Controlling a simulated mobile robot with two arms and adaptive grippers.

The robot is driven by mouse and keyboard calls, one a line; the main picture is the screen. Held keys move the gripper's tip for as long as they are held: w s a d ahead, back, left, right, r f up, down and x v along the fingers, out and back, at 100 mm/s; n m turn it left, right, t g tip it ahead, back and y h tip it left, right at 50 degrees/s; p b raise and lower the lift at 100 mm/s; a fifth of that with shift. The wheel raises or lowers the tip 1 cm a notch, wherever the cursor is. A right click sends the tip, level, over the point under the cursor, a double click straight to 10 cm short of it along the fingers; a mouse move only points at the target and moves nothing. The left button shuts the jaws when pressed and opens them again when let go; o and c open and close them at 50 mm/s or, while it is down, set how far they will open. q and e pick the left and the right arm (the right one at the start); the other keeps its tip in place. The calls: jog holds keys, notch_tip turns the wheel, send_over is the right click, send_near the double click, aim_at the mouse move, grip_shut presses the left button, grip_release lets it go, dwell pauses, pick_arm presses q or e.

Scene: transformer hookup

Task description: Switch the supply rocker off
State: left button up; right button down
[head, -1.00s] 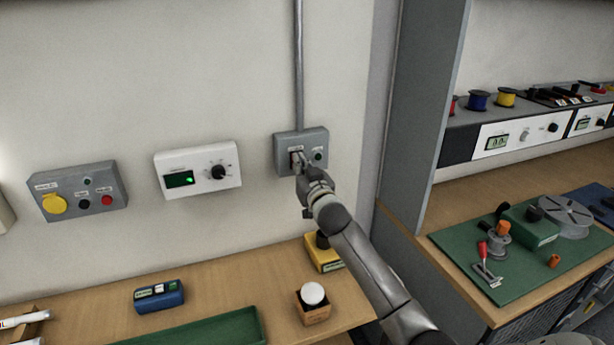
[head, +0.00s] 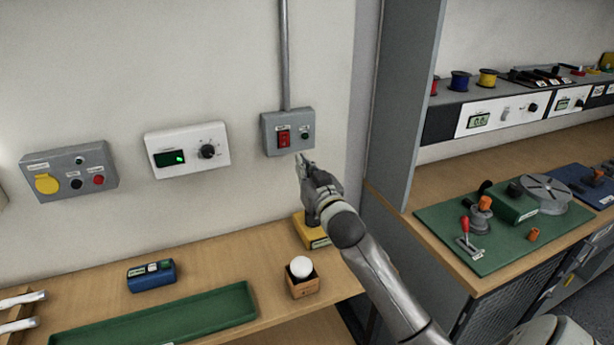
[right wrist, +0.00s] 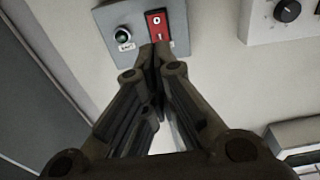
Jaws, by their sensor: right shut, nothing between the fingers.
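The red supply rocker (head: 284,138) sits in a grey switch box (head: 270,149) on the wall, beside a small round dark green lamp or button (head: 305,135). My right gripper (head: 302,160) is shut and empty, just below the box and apart from the rocker in the head view. In the right wrist view the rocker (right wrist: 157,26) shows red with white 0 and 1 marks, and the shut fingertips (right wrist: 155,52) point at its lower end. Which side of the rocker is pressed in is hard to tell. My left gripper is not in view.
A white panel with a knob and green display (head: 187,150) and a grey box with a yellow socket (head: 70,172) hang to the left. A yellow box (head: 308,233), a small wooden box (head: 303,288) and a green tray (head: 155,318) are below. A grey partition (head: 400,90) stands right.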

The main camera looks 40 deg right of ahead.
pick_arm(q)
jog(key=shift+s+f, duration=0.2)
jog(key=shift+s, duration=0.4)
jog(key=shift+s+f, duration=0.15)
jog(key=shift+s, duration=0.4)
pick_arm(e)
jog(key=shift+v, duration=1.1)
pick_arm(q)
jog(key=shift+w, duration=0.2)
pick_arm(e)
jog(key=shift+w+f, duration=0.1)
